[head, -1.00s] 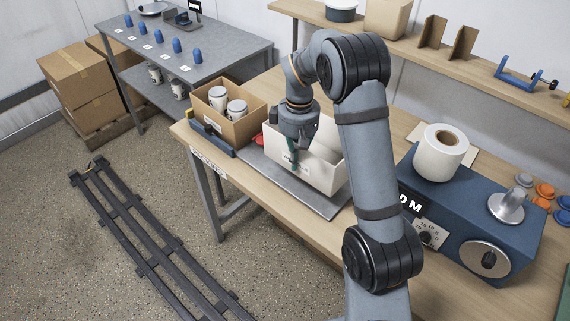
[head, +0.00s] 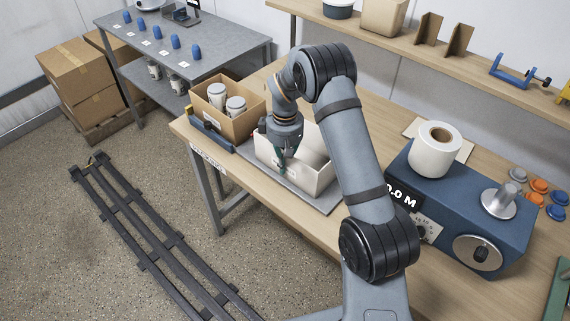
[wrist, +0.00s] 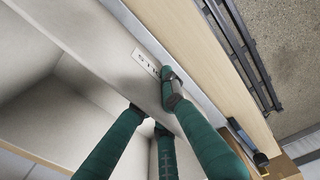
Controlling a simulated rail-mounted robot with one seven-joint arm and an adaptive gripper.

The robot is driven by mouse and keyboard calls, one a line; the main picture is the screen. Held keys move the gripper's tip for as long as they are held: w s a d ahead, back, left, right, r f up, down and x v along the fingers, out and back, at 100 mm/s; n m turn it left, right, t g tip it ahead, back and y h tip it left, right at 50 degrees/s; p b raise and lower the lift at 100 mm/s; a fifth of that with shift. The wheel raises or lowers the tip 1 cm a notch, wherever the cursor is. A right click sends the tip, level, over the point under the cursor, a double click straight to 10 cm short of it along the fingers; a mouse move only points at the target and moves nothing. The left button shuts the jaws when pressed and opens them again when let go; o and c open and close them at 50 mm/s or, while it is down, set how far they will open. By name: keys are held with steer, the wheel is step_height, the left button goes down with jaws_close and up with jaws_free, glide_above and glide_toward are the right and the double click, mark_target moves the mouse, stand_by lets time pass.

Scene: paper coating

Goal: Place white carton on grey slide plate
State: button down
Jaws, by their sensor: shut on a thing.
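The white carton (head: 312,182) is an open-topped box with a printed label on its front wall. In the head view it stands upright over the grey slide plate (head: 326,208), which shows as a thin strip along the carton's front and right. I cannot tell whether its base touches the plate. My gripper (head: 281,170) is shut on the carton's front wall, near the label. In the wrist view the green fingers (wrist: 160,108) straddle the carton's wall (wrist: 100,45), with the label beside one finger. The carton's far right side is partly hidden by my arm.
A brown box (head: 246,119) holding white jars stands close to the carton's left, with a blue tool (head: 209,130) in front of it. A blue machine (head: 466,210) with a paper roll (head: 436,150) is at the right. The wooden table's front edge is close.

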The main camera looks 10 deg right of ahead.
steer(key=c, duration=1.9)
jaws_free()
steer(key=shift+f, duration=0.1)
steer(key=shift+r+p, duration=0.3)
steer(key=shift+r, duration=0.05)
steer(key=shift+w+r+b, duration=0.1)
steer(key=shift+r+b, duration=0.2)
steer(key=shift+r, duration=0.05)
step_height(320, 180, up, 11)
steer(key=shift+b, duration=0.45)
